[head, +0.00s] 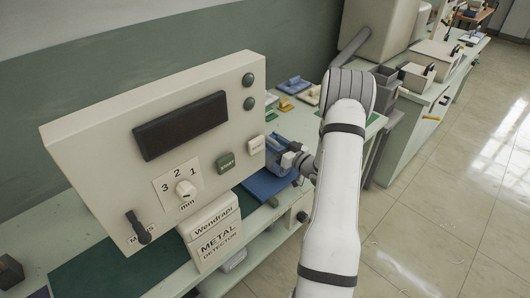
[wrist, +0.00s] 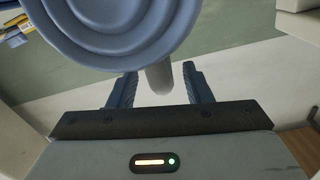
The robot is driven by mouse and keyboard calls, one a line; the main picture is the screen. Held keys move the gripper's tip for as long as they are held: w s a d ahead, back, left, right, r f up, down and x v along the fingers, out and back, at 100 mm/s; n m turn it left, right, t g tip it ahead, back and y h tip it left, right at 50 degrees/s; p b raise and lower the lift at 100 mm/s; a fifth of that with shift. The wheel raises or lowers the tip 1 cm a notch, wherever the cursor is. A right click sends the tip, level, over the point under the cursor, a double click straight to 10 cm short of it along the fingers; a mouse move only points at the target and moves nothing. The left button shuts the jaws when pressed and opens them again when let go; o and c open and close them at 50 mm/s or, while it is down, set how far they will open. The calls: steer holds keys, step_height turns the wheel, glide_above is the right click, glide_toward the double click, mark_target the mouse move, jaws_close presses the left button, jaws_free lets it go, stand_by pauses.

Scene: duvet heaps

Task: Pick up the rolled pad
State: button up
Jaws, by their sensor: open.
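The rolled pad (wrist: 110,28) appears to be the large blue round form with concentric rings at the top of the wrist view. In the head view a blue shape, likely the same pad (head: 278,148), lies on the bench, partly hidden by the beige panel. My gripper (head: 296,159) is close beside its right side. In the wrist view my gripper (wrist: 160,75) has its two dark fingers apart. A small pale rounded tip shows between the fingers, below the blue rings. I cannot tell whether the fingers touch the pad.
A beige metal detector panel (head: 105,150) stands large in front at left. A blue flat mat (head: 268,186) lies below my gripper. Small trays (head: 295,84) lie behind on the bench. Clear tiled floor (head: 440,200) is at right.

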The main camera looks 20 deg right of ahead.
mark_target(270, 138)
steer(key=x, duration=0.3)
steer(key=shift+w+a+r+p, duration=0.1)
steer(key=shift+w+p, duration=0.05)
steer(key=shift+p, duration=0.2)
steer(key=shift+c, duration=0.2)
jaws_close()
